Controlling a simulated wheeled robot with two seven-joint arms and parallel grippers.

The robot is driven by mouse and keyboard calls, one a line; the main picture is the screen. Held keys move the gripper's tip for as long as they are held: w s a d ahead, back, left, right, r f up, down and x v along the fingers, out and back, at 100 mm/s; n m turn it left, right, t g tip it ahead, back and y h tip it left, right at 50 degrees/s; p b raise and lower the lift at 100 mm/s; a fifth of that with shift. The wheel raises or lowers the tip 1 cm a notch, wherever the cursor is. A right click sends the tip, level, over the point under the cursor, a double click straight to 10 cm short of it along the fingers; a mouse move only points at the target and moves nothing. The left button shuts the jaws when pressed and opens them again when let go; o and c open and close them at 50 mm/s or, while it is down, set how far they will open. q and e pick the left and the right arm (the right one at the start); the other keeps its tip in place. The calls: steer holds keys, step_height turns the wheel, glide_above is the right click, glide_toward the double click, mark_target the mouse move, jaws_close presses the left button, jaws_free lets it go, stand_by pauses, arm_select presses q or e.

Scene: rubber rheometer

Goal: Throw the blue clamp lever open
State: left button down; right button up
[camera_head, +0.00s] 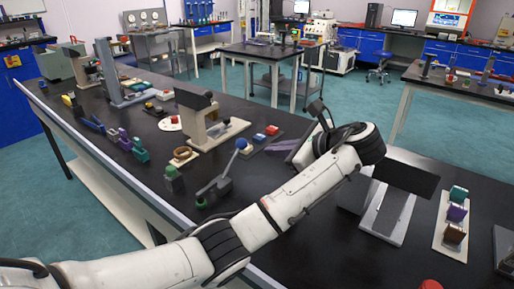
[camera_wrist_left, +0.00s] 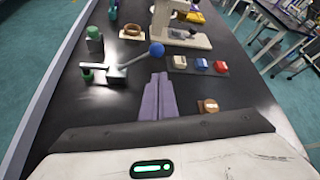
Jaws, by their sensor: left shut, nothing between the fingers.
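The blue clamp lever has a blue ball knob (camera_head: 241,144) on a slanted grey arm, which rises from a small grey clamp base (camera_head: 217,188) on the black bench. In the left wrist view the blue ball (camera_wrist_left: 156,49) is up and to the right of the clamp base (camera_wrist_left: 113,72). My left gripper (camera_head: 270,148) is to the right of the ball in the head view. Its purple-grey fingers (camera_wrist_left: 158,80) are shut and empty, their tips just short of the ball in the wrist picture. I cannot tell the exact gap. My right gripper is out of view.
A board with red and blue knobs (camera_wrist_left: 197,70) lies right of my fingers. A beige press stand (camera_head: 215,130) is behind the lever. A green-topped block (camera_head: 173,177) is left of it. A grey device (camera_head: 388,215) stands right of my arm.

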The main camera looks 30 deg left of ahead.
arm_select(q)
steer(key=b+x, duration=0.1)
steer(key=x, duration=0.9)
steer(key=shift+s, duration=0.1)
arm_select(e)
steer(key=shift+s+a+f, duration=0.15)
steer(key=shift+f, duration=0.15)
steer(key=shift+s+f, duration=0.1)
